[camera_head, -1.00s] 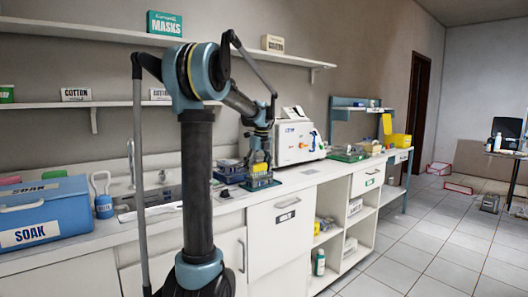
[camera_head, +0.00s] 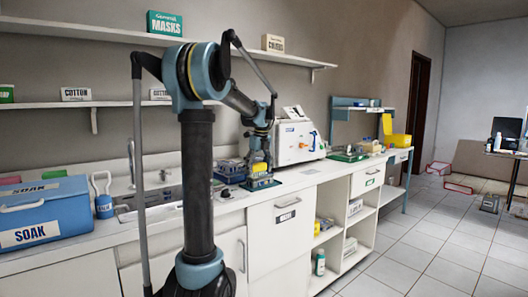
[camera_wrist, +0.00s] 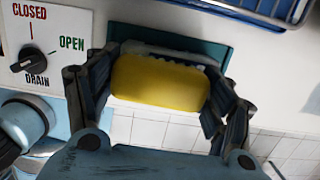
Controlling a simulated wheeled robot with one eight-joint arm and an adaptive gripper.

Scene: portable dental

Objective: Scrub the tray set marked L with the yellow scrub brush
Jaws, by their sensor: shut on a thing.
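The yellow scrub brush (camera_wrist: 160,82) is between the two fingers of my gripper (camera_wrist: 160,95) in the wrist view, with pale bristles along its upper edge. In the head view my gripper (camera_head: 260,165) points down over the counter, with the yellow brush low in it. A blue-grey tray set (camera_head: 262,183) is directly below the brush; I cannot tell whether they touch. Other blue tray sets (camera_head: 229,170) stand just left of it. A blue tray edge (camera_wrist: 262,10) also shows at the top right of the wrist view. No L mark is readable.
A drain knob (camera_wrist: 31,62) marked CLOSED and OPEN is at the left of the wrist view. A white machine (camera_head: 297,142) stands right of my gripper. A blue SOAK box (camera_head: 45,212) and a sink (camera_head: 150,205) are on the left. A green tray (camera_head: 348,154) lies farther right.

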